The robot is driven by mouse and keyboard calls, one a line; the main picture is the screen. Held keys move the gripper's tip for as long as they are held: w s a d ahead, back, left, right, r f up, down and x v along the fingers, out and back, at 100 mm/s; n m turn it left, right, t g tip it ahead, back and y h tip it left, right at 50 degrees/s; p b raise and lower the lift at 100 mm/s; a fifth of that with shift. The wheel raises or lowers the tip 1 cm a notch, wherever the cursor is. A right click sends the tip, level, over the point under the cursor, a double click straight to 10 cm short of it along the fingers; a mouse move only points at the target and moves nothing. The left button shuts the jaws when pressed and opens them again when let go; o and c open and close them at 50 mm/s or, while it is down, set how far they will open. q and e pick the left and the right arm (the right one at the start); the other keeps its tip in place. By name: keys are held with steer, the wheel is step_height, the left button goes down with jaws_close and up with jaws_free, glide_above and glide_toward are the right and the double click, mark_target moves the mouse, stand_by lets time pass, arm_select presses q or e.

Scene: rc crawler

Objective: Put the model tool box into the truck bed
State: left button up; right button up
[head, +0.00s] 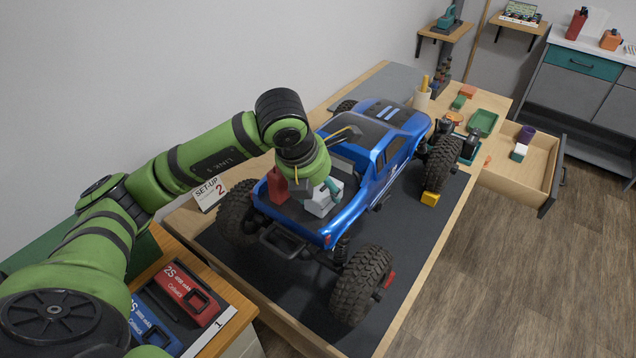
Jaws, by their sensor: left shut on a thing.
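The blue truck (385,159) stands on a dark mat on the workbench, its open bed (283,207) toward me. My left gripper (313,187) reaches down over the bed, mostly hidden by its green wrist. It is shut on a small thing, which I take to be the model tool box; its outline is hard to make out. A pale grey block (321,203) and a small teal piece (333,187) show just below the wrist, in or just above the bed. I cannot tell whether the held thing touches the bed floor. My right gripper is not in view.
A red can-like object (278,186) stands in the bed, left of the wrist. A "SET-UP 2" card (209,193) stands left of the truck. Red (188,292) and blue battery packs lie at lower left. An open drawer (530,178) juts out at right.

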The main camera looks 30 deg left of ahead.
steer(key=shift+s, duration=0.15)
arm_select(q)
steer(key=shift+f, duration=0.1)
steer(key=o, duration=1.1)
steer(key=shift+o, duration=0.2)
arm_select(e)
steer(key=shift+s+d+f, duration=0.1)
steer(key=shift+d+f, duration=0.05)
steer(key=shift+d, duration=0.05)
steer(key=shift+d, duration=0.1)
arm_select(q)
steer(key=b+v, duration=0.1)
steer(key=v, duration=1.1)
steer(key=shift+b, duration=0.4)
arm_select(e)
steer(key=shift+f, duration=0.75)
